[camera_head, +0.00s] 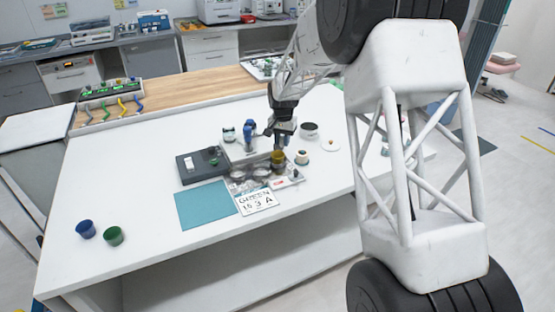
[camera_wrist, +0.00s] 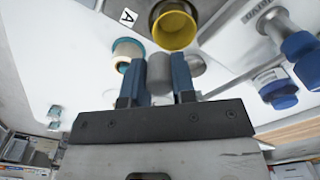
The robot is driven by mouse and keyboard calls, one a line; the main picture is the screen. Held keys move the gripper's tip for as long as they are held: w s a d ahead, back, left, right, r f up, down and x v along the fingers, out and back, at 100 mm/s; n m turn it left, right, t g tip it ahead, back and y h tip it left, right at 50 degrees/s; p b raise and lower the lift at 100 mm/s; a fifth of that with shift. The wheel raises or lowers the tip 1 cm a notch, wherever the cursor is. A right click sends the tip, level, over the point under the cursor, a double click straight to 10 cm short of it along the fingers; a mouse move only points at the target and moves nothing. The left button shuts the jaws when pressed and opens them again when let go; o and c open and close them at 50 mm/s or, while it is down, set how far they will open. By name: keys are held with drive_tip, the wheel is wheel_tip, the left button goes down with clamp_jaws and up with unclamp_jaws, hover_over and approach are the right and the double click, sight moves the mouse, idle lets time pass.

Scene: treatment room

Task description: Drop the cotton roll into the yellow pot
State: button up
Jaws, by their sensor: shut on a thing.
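My gripper (camera_wrist: 158,64) is shut on a pale grey-white cylinder, the cotton roll (camera_wrist: 159,75), held between its two blue fingers. The yellow pot (camera_wrist: 174,30) is open at the top and lies just beyond the fingertips in the wrist view; the roll appears apart from it. In the head view my gripper (camera_head: 281,143) is just above the yellow pot (camera_head: 278,159), at the right part of the tray. The roll cannot be made out in the head view.
A teal-and-cream round item (camera_wrist: 124,52) stands beside the pot. Blue-capped bottles (camera_wrist: 300,48) stand at right in the wrist view. A black device (camera_head: 194,170), teal mat (camera_head: 204,205), blue cup (camera_head: 86,229) and green cup (camera_head: 113,236) share the white table. Its front is clear.

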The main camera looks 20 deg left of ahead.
drive_tip(key=shift+f, duration=0.15)
drive_tip(key=o, duration=1)
drive_tip(key=shift+c, duration=0.2)
drive_tip(key=shift+r, duration=3.9)
drive_tip(key=shift+d, duration=0.1)
